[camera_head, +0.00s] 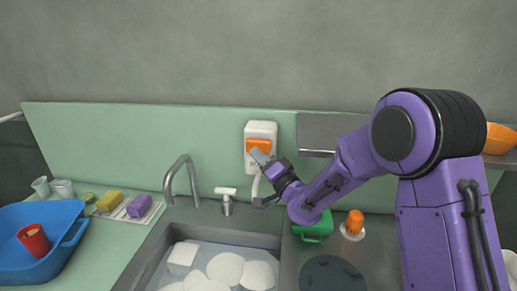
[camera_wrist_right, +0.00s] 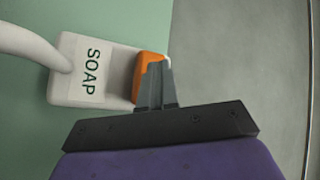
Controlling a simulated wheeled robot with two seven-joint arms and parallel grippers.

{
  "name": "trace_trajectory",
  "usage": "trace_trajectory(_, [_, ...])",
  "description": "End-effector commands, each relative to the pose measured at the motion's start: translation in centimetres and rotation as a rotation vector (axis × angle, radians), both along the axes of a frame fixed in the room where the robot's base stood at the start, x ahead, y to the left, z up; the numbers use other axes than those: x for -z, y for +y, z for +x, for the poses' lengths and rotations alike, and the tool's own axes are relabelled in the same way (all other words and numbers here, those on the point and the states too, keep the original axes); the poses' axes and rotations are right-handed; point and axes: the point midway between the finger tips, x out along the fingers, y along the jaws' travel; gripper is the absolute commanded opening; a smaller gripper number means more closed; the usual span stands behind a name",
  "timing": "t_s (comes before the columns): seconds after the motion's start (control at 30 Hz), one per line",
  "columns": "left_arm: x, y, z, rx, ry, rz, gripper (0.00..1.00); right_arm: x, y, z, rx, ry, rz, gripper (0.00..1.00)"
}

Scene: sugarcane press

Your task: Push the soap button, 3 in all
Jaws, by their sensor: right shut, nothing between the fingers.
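The white soap dispenser (camera_head: 261,131) is fixed on the green backsplash behind the sink. Its orange button (camera_head: 258,146) is on its front. In the right wrist view the dispenser (camera_wrist_right: 90,75) shows the word SOAP, and the orange button (camera_wrist_right: 148,72) is right at my fingertips. My right gripper (camera_head: 261,158) is shut and empty, its fingertips at the button, apparently touching it. The fingers hide part of the button, and I cannot tell how far it is pressed in. My left gripper is not in view.
A sink (camera_head: 215,240) with several white dishes lies below. A faucet (camera_head: 183,180) stands left of the dispenser. A blue basin (camera_head: 20,256) with a red cup and a rack with sponges (camera_head: 107,202) are at left. A green item (camera_head: 314,229) and an orange-topped item (camera_head: 354,222) stand under my right arm.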

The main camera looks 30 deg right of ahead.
Motion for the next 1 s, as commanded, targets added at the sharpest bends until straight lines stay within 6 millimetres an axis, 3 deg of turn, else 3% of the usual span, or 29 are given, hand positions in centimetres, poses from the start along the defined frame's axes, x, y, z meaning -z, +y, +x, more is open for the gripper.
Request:
trace_trajectory(0.33, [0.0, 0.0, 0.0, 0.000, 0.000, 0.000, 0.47, 0.0, 0.3, -0.2, -0.002, 0.000, 0.001, 0.00])
trace_trajectory(0.8, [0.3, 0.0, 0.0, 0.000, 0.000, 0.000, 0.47, 0.0, 2.9, -3.8, -0.002, 0.000, 0.001, 0.00])
trace_trajectory(1.0, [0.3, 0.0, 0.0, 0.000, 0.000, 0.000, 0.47, 0.0, 3.2, -4.1, -0.001, -0.001, 0.001, 0.00])
